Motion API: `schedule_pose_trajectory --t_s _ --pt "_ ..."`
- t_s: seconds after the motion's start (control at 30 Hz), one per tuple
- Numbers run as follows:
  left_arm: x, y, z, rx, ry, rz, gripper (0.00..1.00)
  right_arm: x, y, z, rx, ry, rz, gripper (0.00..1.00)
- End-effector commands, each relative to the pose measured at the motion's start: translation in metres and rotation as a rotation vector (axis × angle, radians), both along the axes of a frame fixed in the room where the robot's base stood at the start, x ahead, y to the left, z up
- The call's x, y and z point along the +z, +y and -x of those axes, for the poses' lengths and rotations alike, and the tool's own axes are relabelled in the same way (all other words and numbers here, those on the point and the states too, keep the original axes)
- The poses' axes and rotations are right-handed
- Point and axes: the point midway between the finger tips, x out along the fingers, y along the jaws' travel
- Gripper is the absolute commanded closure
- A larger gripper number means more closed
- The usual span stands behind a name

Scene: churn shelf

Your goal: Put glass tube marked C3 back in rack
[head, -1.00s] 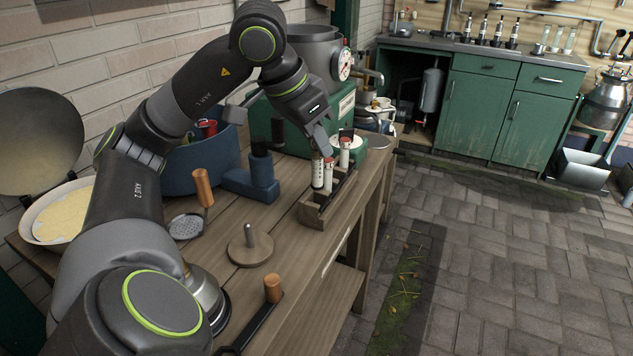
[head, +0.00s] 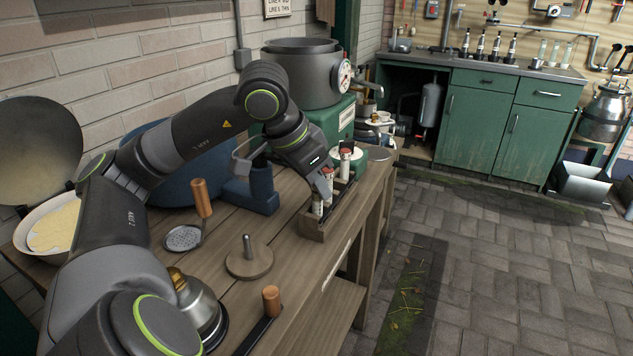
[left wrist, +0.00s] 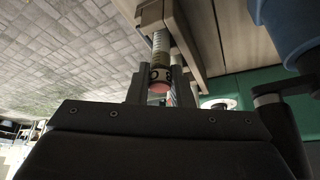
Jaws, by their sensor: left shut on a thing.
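The wooden tube rack (head: 311,228) stands near the right edge of the workbench. My left gripper (head: 323,190) is over its near end, shut on a glass tube (head: 318,208). The held tube is upright, and its lower part is at or inside the near slot. In the left wrist view the gripper (left wrist: 160,88) grips the tube (left wrist: 161,43) near its red cap; a dark marking shows there, but I cannot read it surely. Another red-capped tube (head: 345,164) stands in the rack farther back. A further tube (head: 328,174) is partly hidden by the gripper.
Close by on the bench are a round wooden base with a peg (head: 249,262), a skimmer (head: 183,238), a blue clamp-like block (head: 254,190) and a metal bell-shaped thing (head: 200,308). A green machine with a grey pot (head: 300,75) stands behind. The bench edge drops off to the right.

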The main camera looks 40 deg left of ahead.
Motion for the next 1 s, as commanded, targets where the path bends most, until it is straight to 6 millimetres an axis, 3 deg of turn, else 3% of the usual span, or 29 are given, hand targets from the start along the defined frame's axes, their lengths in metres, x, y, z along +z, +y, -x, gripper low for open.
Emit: schedule_pose_trajectory --t_s 0.13,0.17,0.33,0.73,0.8,1.0 --pt "-0.002 0.000 0.000 0.000 0.000 0.000 1.00 0.003 0.001 -0.001 -0.002 0.002 -0.003 0.41" --pt "-0.002 0.000 0.000 0.000 0.000 0.000 0.79 0.004 0.001 -0.002 -0.002 0.001 -0.004 0.41" --pt "-0.001 0.000 0.000 0.000 0.000 0.000 0.59 0.006 0.001 -0.002 -0.002 -0.001 -0.004 0.41" --pt "0.001 0.000 0.000 0.000 0.000 0.000 0.59 0.006 0.001 0.000 -0.003 -0.002 -0.002 0.41" --pt "0.003 0.000 0.000 0.000 0.000 0.000 0.59 -0.003 -0.001 0.003 0.001 0.003 0.002 0.41" --pt "0.028 0.004 0.012 0.004 -0.002 -0.005 0.59 -0.003 -0.001 0.001 0.001 -0.001 0.002 0.41"
